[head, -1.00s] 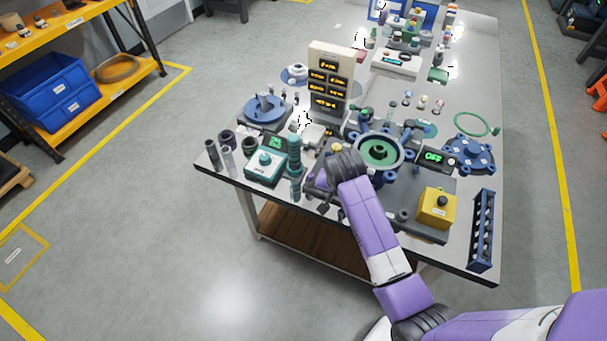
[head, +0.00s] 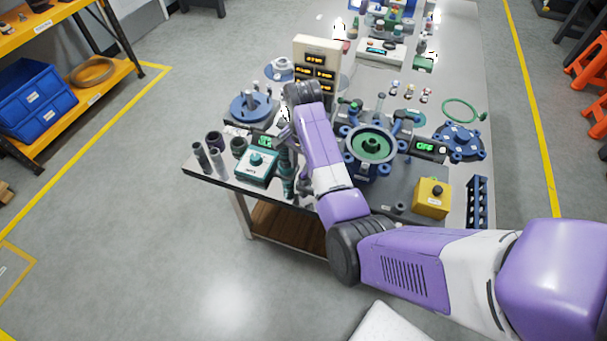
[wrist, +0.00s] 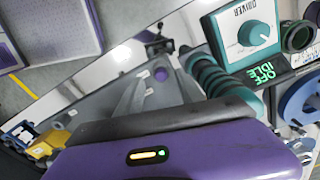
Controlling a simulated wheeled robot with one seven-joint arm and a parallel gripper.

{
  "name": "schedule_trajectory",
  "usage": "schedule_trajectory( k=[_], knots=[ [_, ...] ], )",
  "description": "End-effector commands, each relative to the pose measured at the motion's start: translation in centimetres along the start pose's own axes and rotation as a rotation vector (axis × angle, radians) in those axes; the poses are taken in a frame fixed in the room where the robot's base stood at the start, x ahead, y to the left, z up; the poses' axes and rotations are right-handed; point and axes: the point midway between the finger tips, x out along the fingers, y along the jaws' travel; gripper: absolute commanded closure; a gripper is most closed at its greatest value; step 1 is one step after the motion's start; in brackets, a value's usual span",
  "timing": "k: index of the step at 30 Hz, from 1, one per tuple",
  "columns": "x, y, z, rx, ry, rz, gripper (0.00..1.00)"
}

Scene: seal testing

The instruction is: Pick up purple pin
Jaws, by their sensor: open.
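I cannot make out a purple pin for certain in either view. A small round purple spot (wrist: 161,74) shows between grey tapered parts near the middle of the wrist view; I cannot tell if it is a pin or part of my gripper. My gripper (head: 284,133) is over the table's front left part, mostly hidden behind my purple arm in the head view. In the wrist view my gripper's purple body fills the bottom, and its jaws are open with nothing seen held. A teal ribbed driver (wrist: 212,76) stands close beside it.
A teal driver box (head: 257,166) and dark cylinders (head: 206,158) stand at the front left. A display tower (head: 317,48) and a blue round fixture (head: 250,107) are behind. A green-ringed housing (head: 371,146) and a yellow button box (head: 431,198) are right of my arm.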

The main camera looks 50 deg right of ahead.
Motion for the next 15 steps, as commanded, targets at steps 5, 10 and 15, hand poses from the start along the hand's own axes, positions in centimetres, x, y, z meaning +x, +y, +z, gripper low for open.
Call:
schedule_trajectory(
  k=[5, 10, 15],
  knots=[
    [2.4, 0.0, -0.2, 0.000, -0.001, 0.002, 0.55],
    [3.2, -0.1, -0.2, 0.000, 0.000, 0.000, 0.55],
    [3.3, -0.1, -0.2, 0.000, 0.001, -0.001, 0.55]
  ],
)
